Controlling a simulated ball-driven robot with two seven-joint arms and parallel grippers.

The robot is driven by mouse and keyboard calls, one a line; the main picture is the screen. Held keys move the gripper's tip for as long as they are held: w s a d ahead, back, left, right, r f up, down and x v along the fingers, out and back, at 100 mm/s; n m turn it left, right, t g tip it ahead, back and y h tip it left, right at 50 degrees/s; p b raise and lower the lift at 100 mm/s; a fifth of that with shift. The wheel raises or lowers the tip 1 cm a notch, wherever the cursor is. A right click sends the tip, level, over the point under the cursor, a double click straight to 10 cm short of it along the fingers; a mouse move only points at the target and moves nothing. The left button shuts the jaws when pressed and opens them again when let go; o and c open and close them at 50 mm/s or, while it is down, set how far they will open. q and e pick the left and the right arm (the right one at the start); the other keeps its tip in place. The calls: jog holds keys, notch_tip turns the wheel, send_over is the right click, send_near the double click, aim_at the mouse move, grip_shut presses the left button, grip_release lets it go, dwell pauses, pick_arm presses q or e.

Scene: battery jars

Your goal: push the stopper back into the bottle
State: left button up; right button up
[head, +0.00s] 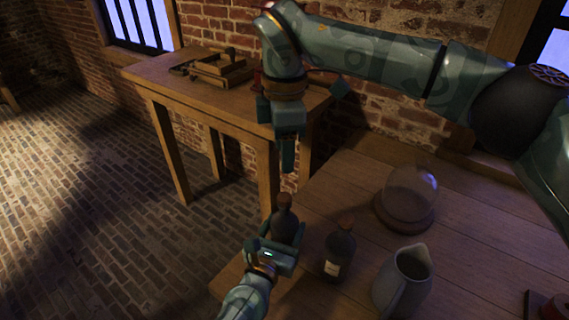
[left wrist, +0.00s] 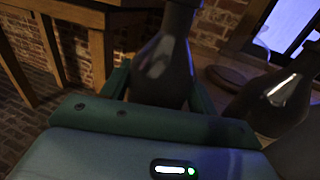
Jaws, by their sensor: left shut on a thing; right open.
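My left gripper (head: 272,248) is shut on a dark bottle (head: 285,226) near the table's left edge. The bottle looks roughly upright, with a brown stopper (head: 284,200) at its neck; how deep it sits is too small to tell. In the left wrist view this bottle (left wrist: 163,68) stands between the fingers, its top cut off by the frame. A second dark bottle (head: 338,250), with a pale label and a brown stopper (head: 346,226), stands just right of it, and also shows in the left wrist view (left wrist: 275,100). My right gripper (head: 288,140) is open and empty, above the held bottle.
A glass dome on a round wooden base (head: 406,216) stands at the back of the table (head: 330,190). A grey jug (head: 402,282) stands in front, right of the labelled bottle. A side table (head: 160,72) with a wooden tool stands behind left.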

jog(key=shift+r, duration=0.3)
pick_arm(q)
jog(key=o, duration=1.5)
jog(key=shift+c, duration=0.2)
jog(key=v, duration=1.6)
pick_arm(e)
jog(key=shift+r, duration=0.35)
pick_arm(q)
jog(key=shift+s+a+f, duration=0.1)
jog(key=shift+s, duration=0.1)
pick_arm(e)
jog(key=shift+s+f, duration=0.1)
